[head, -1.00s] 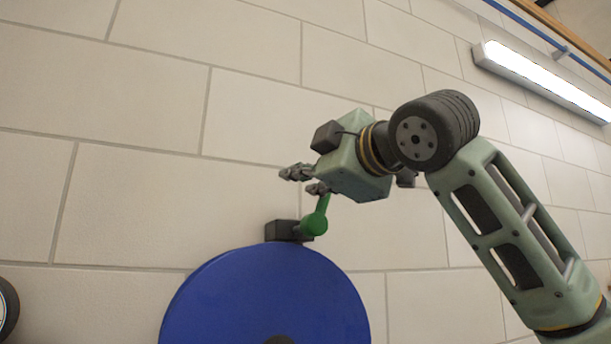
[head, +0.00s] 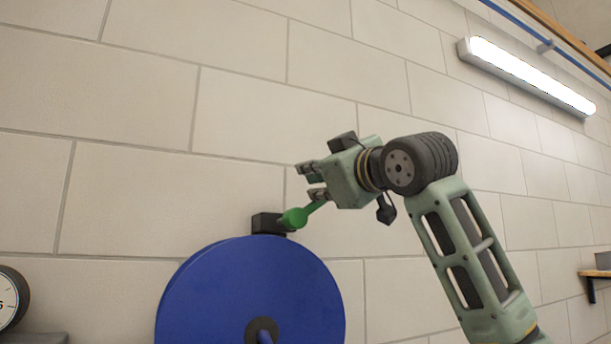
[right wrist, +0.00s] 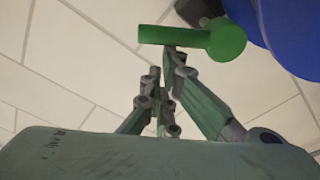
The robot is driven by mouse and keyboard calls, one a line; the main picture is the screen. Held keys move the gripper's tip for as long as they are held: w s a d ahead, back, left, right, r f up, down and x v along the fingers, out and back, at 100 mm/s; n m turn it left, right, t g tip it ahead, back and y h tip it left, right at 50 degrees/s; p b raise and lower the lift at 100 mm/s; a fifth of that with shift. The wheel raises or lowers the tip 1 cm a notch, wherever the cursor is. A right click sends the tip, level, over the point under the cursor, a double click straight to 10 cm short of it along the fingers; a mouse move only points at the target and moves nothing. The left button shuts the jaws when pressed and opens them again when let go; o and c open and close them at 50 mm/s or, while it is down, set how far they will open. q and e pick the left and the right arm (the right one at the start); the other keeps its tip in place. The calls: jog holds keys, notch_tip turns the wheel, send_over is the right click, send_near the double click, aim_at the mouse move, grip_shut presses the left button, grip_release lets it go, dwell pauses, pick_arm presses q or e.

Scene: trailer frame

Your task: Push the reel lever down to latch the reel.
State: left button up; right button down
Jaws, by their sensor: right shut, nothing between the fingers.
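The blue reel (head: 240,290) stands in the lower middle of the head view, and part of it shows at the upper right of the right wrist view (right wrist: 298,35). A black block (head: 268,223) sits at its top edge. The green reel lever (head: 293,218) has its round hub at this block, and its bar slopes up to the right. My right gripper (head: 309,182) is shut and empty, just above the bar. In the right wrist view the lever (right wrist: 180,36) crosses just beyond my fingertips (right wrist: 167,66); contact is unclear. My left gripper is not in view.
A tiled wall (head: 120,100) fills the background. A lit lamp (head: 530,75) hangs at the upper right. A round gauge (head: 8,300) is partly visible at the left edge, and a small shelf (head: 598,273) is at the right edge. The space left of the gripper looks clear.

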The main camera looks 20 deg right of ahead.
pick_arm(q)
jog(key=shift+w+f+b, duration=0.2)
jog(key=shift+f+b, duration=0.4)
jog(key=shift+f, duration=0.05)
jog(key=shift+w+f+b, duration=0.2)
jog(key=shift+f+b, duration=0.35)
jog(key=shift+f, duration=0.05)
pick_arm(e)
jog(key=d+f+m, duration=0.1)
jog(key=m, duration=0.1)
jog(key=d+m, duration=0.1)
jog(key=m, duration=0.1)
jog(key=d+f+m+h, duration=0.1)
jog(key=m, duration=0.1)
jog(key=shift+w+d+f+m, duration=0.25)
jog(key=shift+f+m, duration=0.05)
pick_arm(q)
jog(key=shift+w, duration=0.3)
pick_arm(e)
jog(key=shift+d+f, duration=0.1)
jog(key=shift+d, duration=0.05)
